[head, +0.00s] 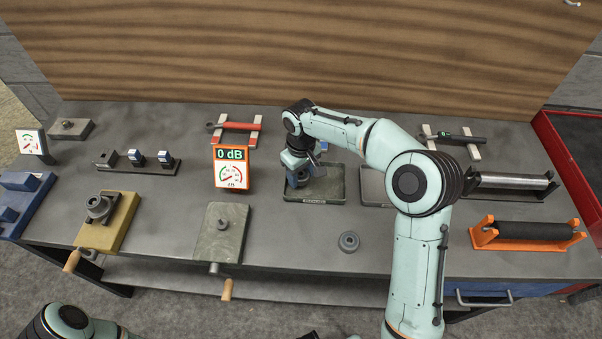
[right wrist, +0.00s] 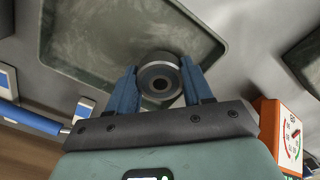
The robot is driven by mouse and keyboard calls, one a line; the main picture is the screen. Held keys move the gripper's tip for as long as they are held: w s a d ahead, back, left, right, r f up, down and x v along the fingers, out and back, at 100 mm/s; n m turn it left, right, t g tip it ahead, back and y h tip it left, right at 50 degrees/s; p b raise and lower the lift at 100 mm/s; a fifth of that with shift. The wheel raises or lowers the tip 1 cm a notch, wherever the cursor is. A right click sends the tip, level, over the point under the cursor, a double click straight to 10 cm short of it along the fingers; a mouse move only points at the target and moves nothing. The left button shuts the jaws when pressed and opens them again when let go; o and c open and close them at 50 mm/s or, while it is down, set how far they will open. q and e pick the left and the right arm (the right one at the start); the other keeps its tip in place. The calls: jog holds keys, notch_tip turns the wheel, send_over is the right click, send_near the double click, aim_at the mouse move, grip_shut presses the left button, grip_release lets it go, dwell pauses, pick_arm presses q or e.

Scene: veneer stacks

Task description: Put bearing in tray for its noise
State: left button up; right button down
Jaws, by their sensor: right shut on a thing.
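My right gripper (head: 297,178) is low over the left dark tray (head: 334,194), which has a small unreadable label on its front edge. In the right wrist view the right gripper (right wrist: 160,88) is shut on a round grey bearing (right wrist: 159,68) with a dark centre hole, one blue finger on each side. The tray (right wrist: 55,50) shows behind it; I cannot tell whether the bearing touches the tray floor. An orange meter (head: 233,176) left of the tray reads 0 dB. Another grey ring-shaped bearing (head: 349,241) lies on the bench in front. My left gripper is out of view.
A second tray (head: 371,184) is partly hidden by my right arm. Left of the meter are a grey plate with a crank (head: 221,241) and a yellow block (head: 122,224). A roller in an orange stand (head: 527,233) is at right. The front middle of the bench is mostly clear.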

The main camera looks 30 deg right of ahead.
jog(key=shift+f, duration=0.55)
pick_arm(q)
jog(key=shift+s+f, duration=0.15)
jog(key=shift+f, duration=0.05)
pick_arm(e)
jog(key=c, duration=0.7)
grip_release()
jog(key=shift+c, duration=0.2)
jog(key=shift+r, duration=0.1)
jog(key=shift+r, duration=0.35)
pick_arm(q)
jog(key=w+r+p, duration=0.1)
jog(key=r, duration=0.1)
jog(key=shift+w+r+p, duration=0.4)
pick_arm(e)
notch_tip(320, 180, up, 12)
jog(key=shift+r, duration=0.15)
